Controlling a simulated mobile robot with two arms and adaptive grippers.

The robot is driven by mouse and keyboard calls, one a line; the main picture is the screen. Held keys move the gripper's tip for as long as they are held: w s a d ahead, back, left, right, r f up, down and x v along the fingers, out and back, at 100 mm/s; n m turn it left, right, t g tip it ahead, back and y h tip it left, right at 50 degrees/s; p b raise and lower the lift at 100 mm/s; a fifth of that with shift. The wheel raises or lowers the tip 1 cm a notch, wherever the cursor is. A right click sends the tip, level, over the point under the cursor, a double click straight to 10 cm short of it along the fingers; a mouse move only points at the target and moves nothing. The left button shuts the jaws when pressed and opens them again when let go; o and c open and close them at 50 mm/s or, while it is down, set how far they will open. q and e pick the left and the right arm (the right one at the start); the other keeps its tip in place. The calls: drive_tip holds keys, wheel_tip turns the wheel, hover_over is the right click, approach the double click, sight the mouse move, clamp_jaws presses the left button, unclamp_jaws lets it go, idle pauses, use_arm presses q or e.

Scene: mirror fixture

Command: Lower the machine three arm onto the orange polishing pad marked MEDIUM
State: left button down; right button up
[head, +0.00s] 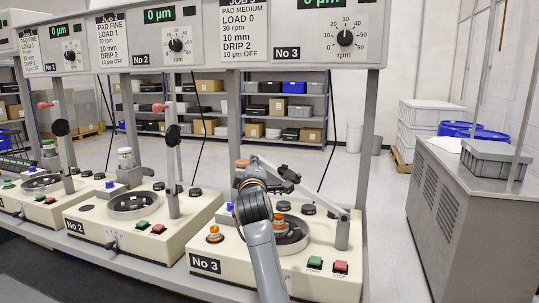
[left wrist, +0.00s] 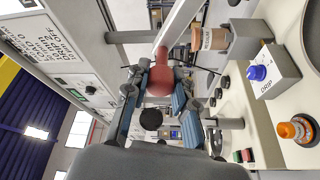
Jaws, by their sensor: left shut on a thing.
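Machine three (head: 313,284), labelled No 3, stands in front in the head view. Its grey swing arm (head: 322,200) slopes from a post at right up to the left, above the round dark plate (head: 296,240). My left gripper (head: 259,173) is at the arm's far left end. In the left wrist view, its blue-grey fingers (left wrist: 159,88) are shut on the arm's red handle (left wrist: 160,72). My arm hides part of the plate; no MEDIUM marking is readable there. Small orange pieces (head: 215,234) and (head: 279,222) show on the machine. My right gripper is not in view.
A bottle with a brown cap (head: 242,163) stands behind the gripper. A blue DRIP knob (left wrist: 257,73) is on the machine, with green (head: 314,262) and red (head: 341,267) buttons in front. Machine No 2 (head: 75,225) is close at left. An overhead panel (head: 300,50) spans above.

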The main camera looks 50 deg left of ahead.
use_arm(q)
drive_tip(key=s+a+f+n+h, duration=0.1)
drive_tip(key=f+n, duration=0.1)
drive_tip(key=f, duration=0.5)
drive_tip(key=s+a+f+n+g+b, duration=0.1)
drive_tip(key=a+f+n, duration=0.1)
drive_tip(key=f, duration=0.5)
drive_tip(key=shift+f+n+h, duration=0.2)
drive_tip(key=shift+n+h, duration=0.2)
drive_tip(key=shift+n, duration=0.2)
drive_tip(key=shift+a, duration=0.1)
drive_tip(key=c, duration=1.1)
unclamp_jaws()
drive_tip(key=shift+o, duration=0.2)
